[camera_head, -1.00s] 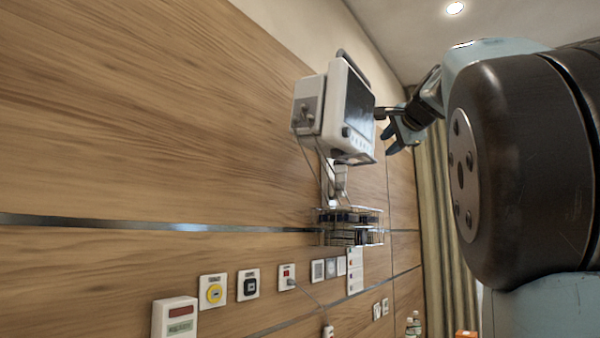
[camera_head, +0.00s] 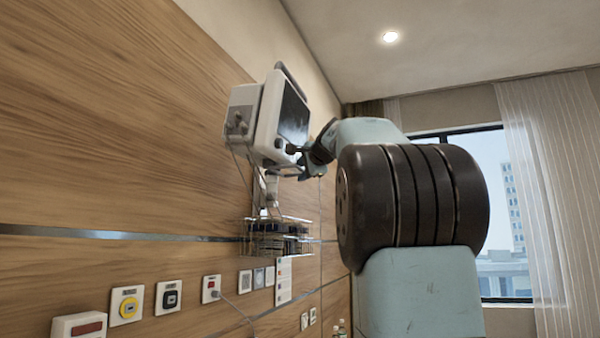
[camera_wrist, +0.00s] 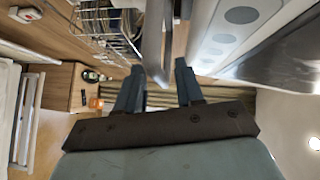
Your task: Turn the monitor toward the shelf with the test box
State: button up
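The white monitor (camera_head: 268,118) hangs on a wall arm in the head view, its dark screen (camera_head: 293,115) facing right. In the wrist view its panel with oval buttons (camera_wrist: 232,35) is close at the right. My gripper (camera_wrist: 158,68) has its two fingers apart. A thin grey edge (camera_wrist: 157,45), seemingly part of the monitor, shows in line with the gap; I cannot tell if either finger touches it. In the head view my gripper is at the monitor's lower right, partly hidden by my arm. No test box can be identified for certain; a small orange item (camera_wrist: 95,102) shows in the wrist view.
A wire basket (camera_head: 278,240) with dark-topped items hangs below the monitor. Sockets (camera_head: 168,297) and a metal rail (camera_head: 110,234) line the wood wall. A cable runs down from the monitor. A window (camera_head: 500,220) and curtain (camera_head: 555,200) are at the right.

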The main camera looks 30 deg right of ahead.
jog(key=shift+w+f, duration=0.1)
jog(key=shift+w, duration=0.35)
grip_shut()
jog(key=shift+f, duration=0.1)
jog(key=shift+a, duration=0.1)
dwell(0.4)
